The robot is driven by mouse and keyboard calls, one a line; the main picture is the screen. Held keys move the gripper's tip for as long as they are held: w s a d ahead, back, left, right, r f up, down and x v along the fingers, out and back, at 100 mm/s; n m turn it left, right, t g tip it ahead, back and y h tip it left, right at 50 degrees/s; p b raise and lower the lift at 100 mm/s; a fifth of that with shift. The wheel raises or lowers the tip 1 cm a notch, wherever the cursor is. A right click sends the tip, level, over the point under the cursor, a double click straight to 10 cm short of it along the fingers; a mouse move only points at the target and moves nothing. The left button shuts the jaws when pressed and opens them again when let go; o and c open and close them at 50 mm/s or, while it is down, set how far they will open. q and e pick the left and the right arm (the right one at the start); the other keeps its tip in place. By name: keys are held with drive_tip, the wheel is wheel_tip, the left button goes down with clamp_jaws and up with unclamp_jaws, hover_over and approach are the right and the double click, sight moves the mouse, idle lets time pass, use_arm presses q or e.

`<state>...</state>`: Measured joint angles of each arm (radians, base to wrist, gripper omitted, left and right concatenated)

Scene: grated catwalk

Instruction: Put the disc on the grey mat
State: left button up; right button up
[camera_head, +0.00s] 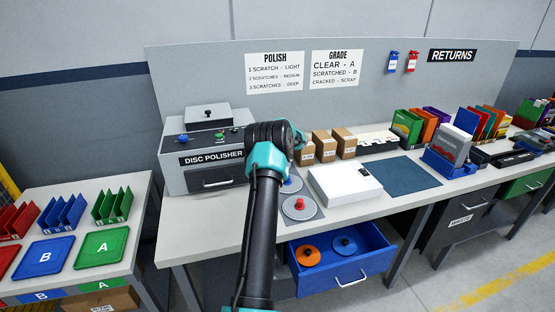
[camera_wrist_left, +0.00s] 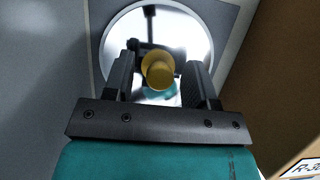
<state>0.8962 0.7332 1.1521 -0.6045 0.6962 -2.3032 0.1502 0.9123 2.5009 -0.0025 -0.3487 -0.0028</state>
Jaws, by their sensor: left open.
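In the left wrist view a shiny round disc (camera_wrist_left: 115,45) with a yellow knob (camera_wrist_left: 159,71) lies on a grey surface. My left gripper (camera_wrist_left: 163,62) is open, with its fingers on either side of the knob; contact cannot be told. In the head view my arm hides this disc and the fingertips. Two other discs, one with a red knob (camera_head: 299,205) and one with a blue knob (camera_head: 289,184), lie on a grey mat (camera_head: 318,213) on the bench. My right gripper is not in view.
A disc polisher (camera_head: 208,150) stands left of my arm. Small cardboard boxes (camera_head: 325,146) stand close behind the gripper. A white case (camera_head: 345,185) and a clear blue mat (camera_head: 402,180) lie to the right. An open blue drawer (camera_head: 375,255) holds an orange and a blue disc.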

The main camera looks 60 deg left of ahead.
use_arm(q)
drive_tip(key=v, duration=1.2)
drive_tip(key=shift+a, duration=0.1)
